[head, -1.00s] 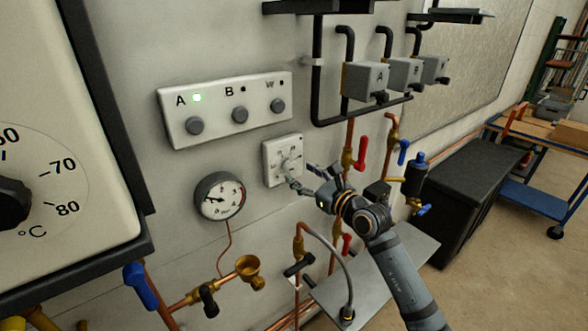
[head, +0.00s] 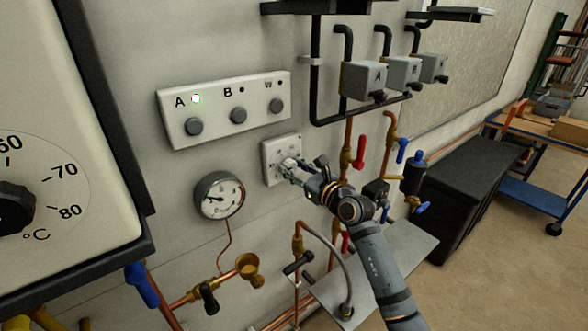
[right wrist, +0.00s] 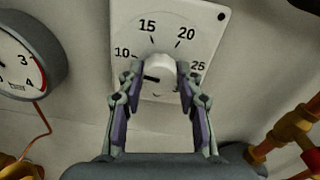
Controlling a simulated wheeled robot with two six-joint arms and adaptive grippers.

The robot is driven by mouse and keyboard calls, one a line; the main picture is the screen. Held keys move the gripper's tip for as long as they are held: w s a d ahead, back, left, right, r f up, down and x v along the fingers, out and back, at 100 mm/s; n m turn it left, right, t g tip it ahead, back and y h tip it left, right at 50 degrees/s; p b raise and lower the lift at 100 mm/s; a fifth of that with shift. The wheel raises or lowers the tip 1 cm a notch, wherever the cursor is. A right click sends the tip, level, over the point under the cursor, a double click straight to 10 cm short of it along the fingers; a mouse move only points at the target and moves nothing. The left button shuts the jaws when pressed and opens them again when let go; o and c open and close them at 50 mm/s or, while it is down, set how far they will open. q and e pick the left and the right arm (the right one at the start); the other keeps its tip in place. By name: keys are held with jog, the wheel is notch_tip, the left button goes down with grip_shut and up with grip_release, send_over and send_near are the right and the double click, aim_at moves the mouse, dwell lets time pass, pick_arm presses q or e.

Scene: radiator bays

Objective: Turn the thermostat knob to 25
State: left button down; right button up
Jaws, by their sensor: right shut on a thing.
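The thermostat is a white square plate (head: 270,150) on the wall, right of the pressure gauge. In the right wrist view its plate (right wrist: 183,18) shows the numbers 10, 15, 20 and 25 in an arc. Its white knob (right wrist: 160,70) sits in the middle, and a dark mark on it points left, near the 10 side. My right gripper (head: 290,165) is at the thermostat and hides most of the knob in the head view. In the right wrist view its two fingers (right wrist: 160,76) are shut on the knob from both sides. My left gripper is not in view.
A round pressure gauge (head: 219,196) is close left of the thermostat. A panel with buttons A, B and W (head: 225,107) is above it. Pipes with a red-handled valve (head: 359,151) stand to the right. A large °C dial box (head: 75,100) fills the left.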

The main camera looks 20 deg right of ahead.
jog(key=shift+r+m+p, duration=0.15)
jog(key=shift+m+p, duration=0.45)
jog(key=shift+p, duration=0.35)
jog(key=m+p, duration=0.6)
jog(key=p, duration=0.1)
jog(key=shift+r, duration=0.1)
jog(key=m+p, duration=0.1)
jog(key=m, duration=0.2)
jog(key=shift+p, duration=0.35)
jog(key=shift+f+m, duration=0.2)
jog(key=shift+m, duration=0.7)
jog(key=m, duration=0.2)
jog(key=shift+m, duration=0.3)
jog(key=m, duration=0.6)
jog(key=shift+m, duration=0.3)
jog(key=m, duration=1.1)
jog(key=shift+f+h, duration=0.1)
jog(key=shift+h, duration=0.2)
jog(key=shift+m, duration=0.3)
